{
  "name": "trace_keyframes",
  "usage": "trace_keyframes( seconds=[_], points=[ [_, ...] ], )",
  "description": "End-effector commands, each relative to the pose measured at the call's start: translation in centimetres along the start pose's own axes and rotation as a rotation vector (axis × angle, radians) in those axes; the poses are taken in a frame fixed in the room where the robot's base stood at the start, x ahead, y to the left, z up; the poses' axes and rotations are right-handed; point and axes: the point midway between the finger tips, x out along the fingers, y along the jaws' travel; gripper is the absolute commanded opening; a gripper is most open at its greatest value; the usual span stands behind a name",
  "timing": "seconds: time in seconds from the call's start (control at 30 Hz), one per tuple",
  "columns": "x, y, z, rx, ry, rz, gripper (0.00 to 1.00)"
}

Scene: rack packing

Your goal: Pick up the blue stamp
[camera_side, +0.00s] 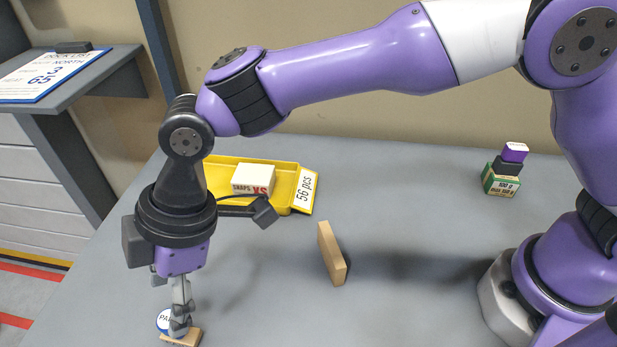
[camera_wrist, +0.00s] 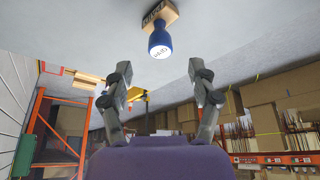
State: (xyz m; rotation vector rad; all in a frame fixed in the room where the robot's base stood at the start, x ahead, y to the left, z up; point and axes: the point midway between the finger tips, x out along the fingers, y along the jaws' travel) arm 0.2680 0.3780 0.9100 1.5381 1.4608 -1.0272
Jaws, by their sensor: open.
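The blue stamp (camera_side: 164,319) stands at the lower left of the table in the side view, its round blue and white top partly behind my fingers and its wooden base (camera_side: 186,340) near the picture's bottom edge. My gripper (camera_side: 180,318) points down right at it. In the wrist view the stamp's blue handle (camera_wrist: 160,38) faces the camera at top centre, with its wooden base beyond. My gripper (camera_wrist: 158,68) is open, with one finger on each side of the handle's line and nothing clamped. Whether a finger touches the stamp I cannot tell.
A yellow tray (camera_side: 290,168) holding a white box (camera_side: 252,180) lies behind my wrist. A wooden block (camera_side: 331,254) stands mid-table. A small stack with a green-and-white box (camera_side: 499,181) stands at right. A side shelf (camera_side: 120,68) is at left. The front middle of the table is clear.

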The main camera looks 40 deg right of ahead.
Motion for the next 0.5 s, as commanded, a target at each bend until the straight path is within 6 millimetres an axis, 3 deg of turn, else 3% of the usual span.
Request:
trace_keyframes(
  seconds=[0.3, 0.5],
  points=[
    [4.5, -0.1, 0.3, 0.001, -0.003, -0.002, 0.69],
    [5.3, -0.1, 0.2, 0.002, 0.000, 0.000, 0.69]
  ],
)
